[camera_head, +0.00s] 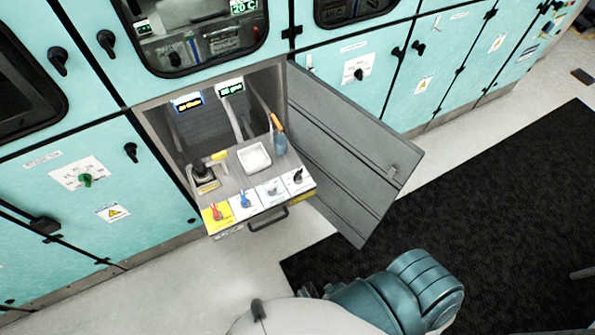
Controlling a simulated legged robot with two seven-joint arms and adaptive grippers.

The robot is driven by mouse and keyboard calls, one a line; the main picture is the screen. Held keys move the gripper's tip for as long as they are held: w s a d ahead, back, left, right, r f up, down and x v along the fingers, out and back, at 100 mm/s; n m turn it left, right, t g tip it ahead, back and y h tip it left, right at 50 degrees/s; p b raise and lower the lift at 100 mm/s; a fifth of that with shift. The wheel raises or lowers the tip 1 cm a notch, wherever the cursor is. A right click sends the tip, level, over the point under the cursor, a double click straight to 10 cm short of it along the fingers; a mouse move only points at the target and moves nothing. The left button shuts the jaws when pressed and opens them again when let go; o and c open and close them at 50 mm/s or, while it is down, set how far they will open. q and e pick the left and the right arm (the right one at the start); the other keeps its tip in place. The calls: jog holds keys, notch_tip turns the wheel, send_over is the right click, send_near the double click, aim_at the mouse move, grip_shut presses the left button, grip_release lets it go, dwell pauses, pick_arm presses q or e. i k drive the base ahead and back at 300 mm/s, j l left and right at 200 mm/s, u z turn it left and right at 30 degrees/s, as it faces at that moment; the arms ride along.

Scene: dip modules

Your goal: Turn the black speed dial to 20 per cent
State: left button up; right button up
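A pull-out drawer (230,180) stands out of an open compartment in the teal cabinets. Its sloped front has a row of small dials: a red one (215,212), a blue one (244,199), a pale grey one (272,188) and a black dial (298,176) at the right end. The black dial sits on a white label; its scale and its setting are too small to read. I cannot tell from lettering that it is the speed dial. Neither of my grippers shows; only parts of my own body, white and teal, are at the bottom.
The compartment's grey door (350,150) hangs open to the right of the drawer. A dark handle (268,219) is below the dials. Another black knob (358,74) is on a cabinet door. Floor in front is clear.

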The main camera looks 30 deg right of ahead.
aim_at(296, 176)
jog(key=j+z, duration=0.1)
jog(key=z, duration=0.65)
jog(key=i+j, duration=0.05)
